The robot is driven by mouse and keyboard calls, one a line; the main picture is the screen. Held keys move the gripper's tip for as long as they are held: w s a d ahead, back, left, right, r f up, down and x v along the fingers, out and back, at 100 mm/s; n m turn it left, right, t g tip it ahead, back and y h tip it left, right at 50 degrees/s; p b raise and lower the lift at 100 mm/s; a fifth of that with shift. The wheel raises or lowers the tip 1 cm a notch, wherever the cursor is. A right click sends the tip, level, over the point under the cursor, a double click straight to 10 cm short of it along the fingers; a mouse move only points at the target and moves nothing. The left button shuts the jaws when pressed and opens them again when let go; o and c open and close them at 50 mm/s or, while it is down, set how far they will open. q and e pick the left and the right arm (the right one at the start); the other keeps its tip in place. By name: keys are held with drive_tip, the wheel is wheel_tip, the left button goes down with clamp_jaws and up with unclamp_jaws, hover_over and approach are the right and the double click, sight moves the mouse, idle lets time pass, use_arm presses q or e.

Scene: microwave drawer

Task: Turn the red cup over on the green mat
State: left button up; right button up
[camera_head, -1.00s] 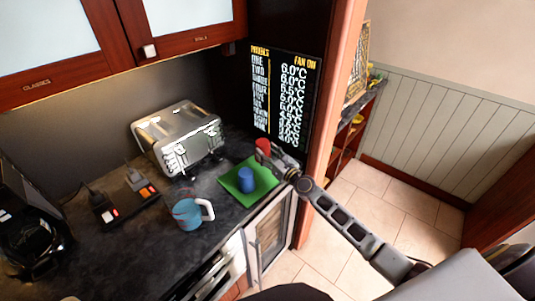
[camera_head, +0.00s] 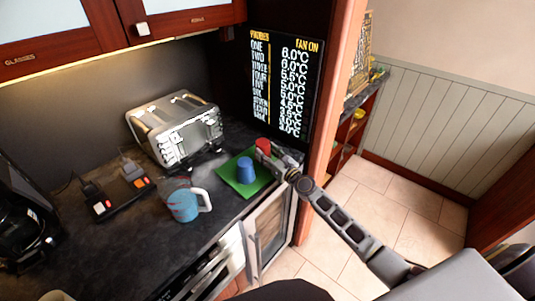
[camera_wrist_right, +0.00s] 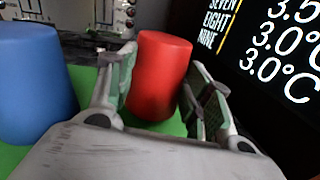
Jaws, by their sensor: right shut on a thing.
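The red cup (camera_head: 263,146) is at the far right corner of the green mat (camera_head: 232,183), close to the wall panel. In the right wrist view the red cup (camera_wrist_right: 160,75) stands between the two fingers of my right gripper (camera_wrist_right: 160,95), roughly upright with a slight lean. No opening shows at its top end. My right gripper (camera_head: 275,157) is shut on it; its lower end is partly hidden by a finger. A blue cup (camera_head: 245,170) stands on the mat to the left, narrower at its closed-looking top. My left gripper is not in view.
A toaster (camera_head: 178,130) stands at the back of the dark counter. A blue mug with a white handle (camera_head: 183,206) is left of the mat. A black switch box (camera_head: 121,195) and a dark machine (camera_head: 25,225) are further left. A wooden post (camera_head: 335,90) rises right of the mat.

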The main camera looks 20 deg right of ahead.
drive_tip(key=shift+f, duration=0.25)
drive_tip(key=o, duration=1.1)
drive_tip(key=shift+v, duration=6)
